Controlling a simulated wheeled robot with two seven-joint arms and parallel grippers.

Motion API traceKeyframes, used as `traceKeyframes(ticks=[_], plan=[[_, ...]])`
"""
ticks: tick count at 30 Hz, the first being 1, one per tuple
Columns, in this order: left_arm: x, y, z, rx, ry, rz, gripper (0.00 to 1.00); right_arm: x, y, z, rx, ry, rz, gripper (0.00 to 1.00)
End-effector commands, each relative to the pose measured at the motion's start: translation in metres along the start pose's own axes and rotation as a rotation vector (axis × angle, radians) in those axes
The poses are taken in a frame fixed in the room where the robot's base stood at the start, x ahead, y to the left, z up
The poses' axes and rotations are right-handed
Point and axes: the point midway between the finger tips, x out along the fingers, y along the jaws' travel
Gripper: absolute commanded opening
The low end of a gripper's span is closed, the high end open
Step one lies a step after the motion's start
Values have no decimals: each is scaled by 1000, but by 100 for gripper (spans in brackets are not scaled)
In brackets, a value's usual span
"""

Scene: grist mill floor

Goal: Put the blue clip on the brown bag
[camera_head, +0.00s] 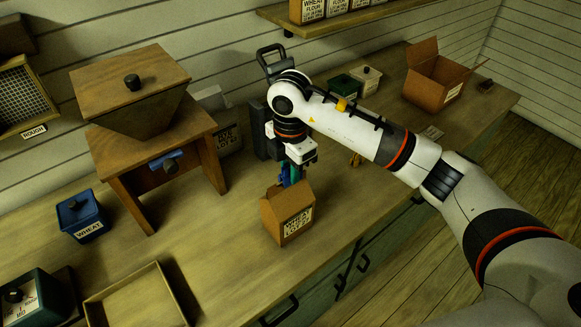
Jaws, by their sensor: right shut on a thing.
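The brown bag (287,215) stands upright on the bench, with a printed wheat flour label on its front and a peaked top. My right gripper (290,177) points down just above and behind the bag's top. It is shut on the small blue clip (284,179), which shows only in part between the fingers and the bag. I cannot tell whether the clip touches the bag's top edge. My left gripper is not in view.
A wooden hopper stand (150,138) and a blue wheat tin (80,217) stand to the left. A shallow wooden tray (172,290) lies at the front left. An open cardboard box (436,80) stands at the back right.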

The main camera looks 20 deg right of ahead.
Motion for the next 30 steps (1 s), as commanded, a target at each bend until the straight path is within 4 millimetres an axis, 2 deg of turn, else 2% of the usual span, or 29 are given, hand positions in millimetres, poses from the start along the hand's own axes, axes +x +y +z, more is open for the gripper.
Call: traceKeyframes(ticks=[30], plan=[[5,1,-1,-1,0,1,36,6,0,0,0,0,0,3]])
